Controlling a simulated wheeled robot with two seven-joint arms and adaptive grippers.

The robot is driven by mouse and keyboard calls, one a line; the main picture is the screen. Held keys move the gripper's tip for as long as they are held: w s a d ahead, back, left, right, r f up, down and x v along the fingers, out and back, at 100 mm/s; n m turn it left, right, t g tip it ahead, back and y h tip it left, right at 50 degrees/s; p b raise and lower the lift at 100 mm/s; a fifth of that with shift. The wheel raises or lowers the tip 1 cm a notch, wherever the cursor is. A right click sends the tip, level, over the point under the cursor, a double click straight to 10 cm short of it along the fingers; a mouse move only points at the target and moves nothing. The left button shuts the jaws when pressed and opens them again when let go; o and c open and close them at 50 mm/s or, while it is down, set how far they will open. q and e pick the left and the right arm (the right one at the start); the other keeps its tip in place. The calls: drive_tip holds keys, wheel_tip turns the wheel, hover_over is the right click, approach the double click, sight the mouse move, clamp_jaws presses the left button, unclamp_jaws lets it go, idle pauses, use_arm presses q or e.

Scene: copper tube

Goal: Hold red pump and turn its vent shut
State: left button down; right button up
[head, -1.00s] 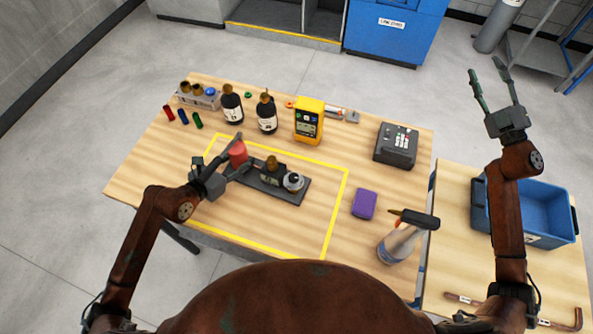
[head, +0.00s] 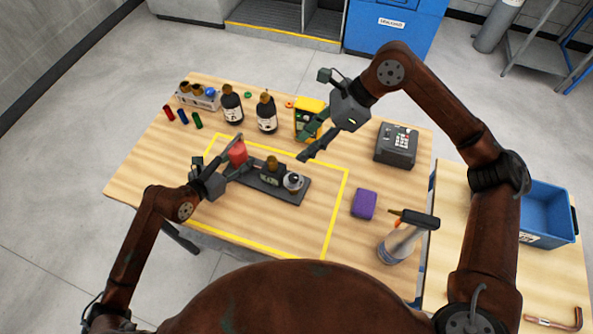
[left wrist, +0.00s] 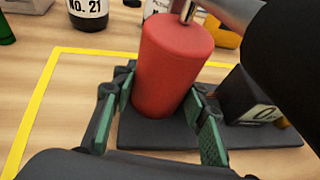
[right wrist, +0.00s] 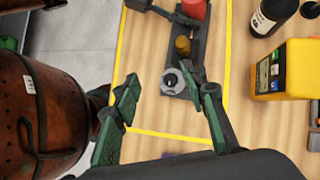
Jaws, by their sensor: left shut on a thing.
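The red pump (head: 238,153) stands upright at the left end of a dark base plate (head: 300,196) inside the yellow outline; it also shows in the left wrist view (left wrist: 172,75). My left gripper (head: 229,166) is shut around the lower part of the red pump, one finger on each side. A metal piece (left wrist: 190,10) shows at the pump's top, partly cut off and covered by a dark shape. My right gripper (head: 308,143) is open and empty, above the table right of the pump. The vent cannot be made out for certain.
On the plate right of the pump stand a dark block with a brass top (head: 271,172) and a silver round fitting (head: 293,182). Dark bottles (head: 267,112), a yellow meter (head: 305,108) and a tube rack stand behind. A purple sponge (head: 363,204) and spray bottle (head: 396,246) are right.

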sight(293, 176)
drive_tip(key=f+h, duration=0.1)
drive_tip(key=f, duration=0.3)
drive_tip(key=a+f+n, duration=0.1)
drive_tip(key=f, duration=0.3)
drive_tip(key=a+f+h, duration=0.1)
drive_tip(key=f, duration=0.3)
drive_tip(key=shift+s+a+f+n+h, duration=0.25)
drive_tip(key=shift+s+f+n+h, duration=0.05)
drive_tip(key=shift+s+f+n, duration=0.1)
clamp_jaws()
